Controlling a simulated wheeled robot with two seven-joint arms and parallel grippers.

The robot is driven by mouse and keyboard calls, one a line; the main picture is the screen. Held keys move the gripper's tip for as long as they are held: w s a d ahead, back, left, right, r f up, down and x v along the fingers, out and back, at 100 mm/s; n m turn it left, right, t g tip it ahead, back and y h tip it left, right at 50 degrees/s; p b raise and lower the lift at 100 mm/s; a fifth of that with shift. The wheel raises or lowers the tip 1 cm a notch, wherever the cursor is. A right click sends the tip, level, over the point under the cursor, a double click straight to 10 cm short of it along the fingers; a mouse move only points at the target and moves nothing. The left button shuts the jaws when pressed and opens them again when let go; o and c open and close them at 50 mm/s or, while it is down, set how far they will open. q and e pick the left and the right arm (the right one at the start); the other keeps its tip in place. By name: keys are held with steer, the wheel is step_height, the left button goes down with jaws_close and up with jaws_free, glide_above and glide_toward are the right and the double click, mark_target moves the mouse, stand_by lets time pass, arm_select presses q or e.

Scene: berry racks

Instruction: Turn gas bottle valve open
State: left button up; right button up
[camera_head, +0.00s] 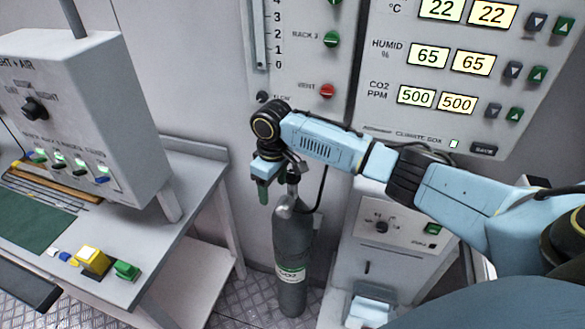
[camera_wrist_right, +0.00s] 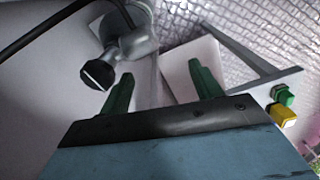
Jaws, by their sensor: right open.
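The grey gas bottle (camera_head: 292,245) with a green and white label stands upright on the floor against the wall. Its valve (camera_head: 293,179) is at the top, partly hidden by my right wrist. In the right wrist view the valve's dark round knob (camera_wrist_right: 97,74) with a white line faces the camera, on a grey metal body. My right gripper (camera_head: 263,192) is just left of the valve in the head view. In the wrist view my right gripper (camera_wrist_right: 160,76) is open and empty; the knob lies left of its left green finger, outside the jaws. My left gripper is not in view.
A workbench (camera_head: 170,250) with a grey control box (camera_head: 85,110) stands at left, with yellow (camera_head: 93,260) and green (camera_head: 127,270) buttons. A wall panel (camera_head: 460,60) with displays is behind. A small grey cabinet (camera_head: 390,245) stands right of the bottle. A dark hose runs from the valve.

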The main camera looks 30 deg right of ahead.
steer(key=m, duration=0.2)
glide_toward(293, 174)
steer(key=f, duration=0.8)
steer(key=shift+w+a+f, duration=0.1)
steer(key=shift+a+f, duration=0.1)
steer(key=shift+f, duration=0.05)
steer(key=c, duration=1)
steer(key=shift+o, duration=0.2)
